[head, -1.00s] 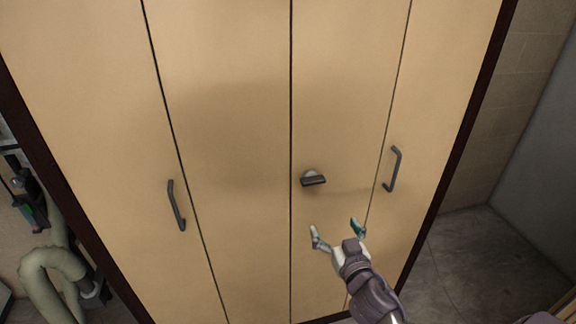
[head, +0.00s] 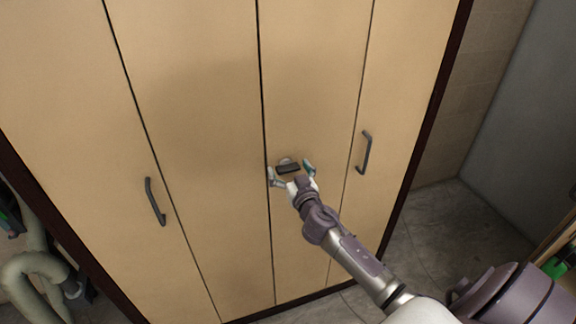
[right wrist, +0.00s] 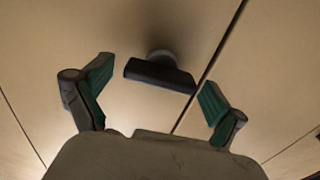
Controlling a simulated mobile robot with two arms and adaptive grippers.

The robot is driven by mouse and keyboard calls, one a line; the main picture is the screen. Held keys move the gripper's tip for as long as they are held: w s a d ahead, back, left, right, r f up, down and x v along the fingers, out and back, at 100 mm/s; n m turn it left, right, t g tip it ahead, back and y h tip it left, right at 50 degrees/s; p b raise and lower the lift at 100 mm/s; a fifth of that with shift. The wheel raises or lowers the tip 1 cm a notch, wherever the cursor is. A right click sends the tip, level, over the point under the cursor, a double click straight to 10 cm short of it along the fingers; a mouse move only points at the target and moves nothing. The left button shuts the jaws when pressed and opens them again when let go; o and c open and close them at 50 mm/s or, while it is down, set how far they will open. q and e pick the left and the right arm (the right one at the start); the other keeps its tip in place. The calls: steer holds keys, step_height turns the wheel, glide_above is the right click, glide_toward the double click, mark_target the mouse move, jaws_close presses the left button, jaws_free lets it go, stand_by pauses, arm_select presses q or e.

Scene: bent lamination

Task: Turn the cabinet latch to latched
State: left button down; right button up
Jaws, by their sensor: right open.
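The cabinet latch (head: 288,168) is a dark bar on a light round base, fixed to the tan cabinet door just right of the centre seam. Its bar lies roughly crosswise, slightly tilted in the head view. It also shows in the right wrist view (right wrist: 160,75), where the bar lies between the fingers. My right gripper (head: 290,172) is open, with one finger on each side of the latch bar. Its green-padded fingers show apart in the right wrist view (right wrist: 155,92), and I see no clear contact with the bar. My left gripper is not in view.
The tall tan cabinet (head: 200,120) has a dark bar handle at left (head: 155,201) and another at right (head: 364,153). A thick pale hose (head: 38,275) stands at the lower left. Bare floor (head: 440,225) shows right of the cabinet.

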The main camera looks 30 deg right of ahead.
steer(key=shift+w+d, duration=0.1)
steer(key=shift+w, duration=0.15)
steer(key=c, duration=1.1)
steer(key=shift+c, duration=0.2)
